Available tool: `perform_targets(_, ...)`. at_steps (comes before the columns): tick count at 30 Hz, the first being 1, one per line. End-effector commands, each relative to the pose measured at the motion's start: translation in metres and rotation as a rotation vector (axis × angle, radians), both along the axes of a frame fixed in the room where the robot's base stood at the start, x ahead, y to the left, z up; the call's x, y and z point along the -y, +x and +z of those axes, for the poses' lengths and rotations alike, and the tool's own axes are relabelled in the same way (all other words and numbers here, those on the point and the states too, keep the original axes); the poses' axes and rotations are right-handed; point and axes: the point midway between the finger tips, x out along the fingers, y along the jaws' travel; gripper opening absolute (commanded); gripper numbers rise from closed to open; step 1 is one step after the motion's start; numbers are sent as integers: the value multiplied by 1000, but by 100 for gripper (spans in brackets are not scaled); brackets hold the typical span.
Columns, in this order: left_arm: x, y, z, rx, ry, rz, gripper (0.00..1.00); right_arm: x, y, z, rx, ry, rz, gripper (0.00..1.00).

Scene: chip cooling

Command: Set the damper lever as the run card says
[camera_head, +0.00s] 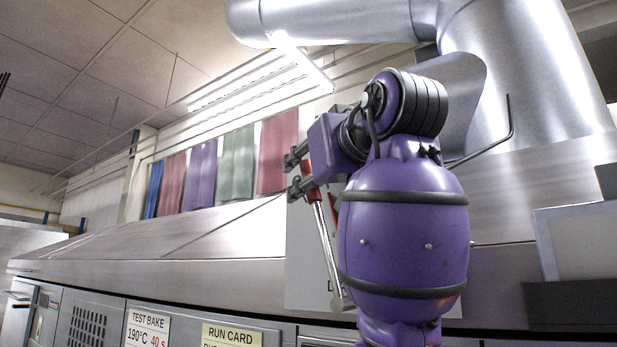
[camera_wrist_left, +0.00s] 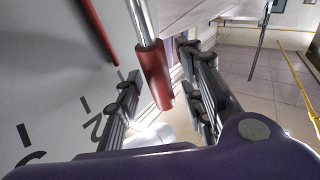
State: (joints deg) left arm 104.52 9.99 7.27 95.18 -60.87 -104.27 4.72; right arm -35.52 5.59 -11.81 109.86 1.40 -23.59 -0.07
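The damper lever has a red grip (camera_head: 313,191) on a bright metal rod (camera_head: 326,245) that slants down to a pivot low on a pale plate (camera_head: 303,262). In the left wrist view, the red grip (camera_wrist_left: 155,76) lies between the fingers of my left gripper (camera_wrist_left: 160,72). The fingers are spread, with a gap on the left side; whether the right finger touches the grip is unclear. The gripper also shows in the head view (camera_head: 293,174). The plate (camera_wrist_left: 55,85) carries dark numerals, including a 2, and a red bar (camera_wrist_left: 100,32). My right gripper is out of view.
A yellow run card (camera_head: 232,335) is cut off by the bottom edge, its setting unreadable. A test bake card (camera_head: 148,328) reads 190°C, 40 s. A large metal duct (camera_head: 530,70) stands behind my arm. A bent dark rod (camera_head: 509,120) is to the right.

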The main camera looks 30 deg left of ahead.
Motion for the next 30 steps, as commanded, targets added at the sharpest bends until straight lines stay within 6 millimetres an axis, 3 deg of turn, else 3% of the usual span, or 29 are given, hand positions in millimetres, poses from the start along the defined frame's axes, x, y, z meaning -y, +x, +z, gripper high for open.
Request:
perform_targets(8,-1,1,0,1,1,-1,36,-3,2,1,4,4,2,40)
perform_targets(16,-1,1,0,1,1,0,1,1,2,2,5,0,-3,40)
perform_targets(30,-1,10,1,0,24,1,0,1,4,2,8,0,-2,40)
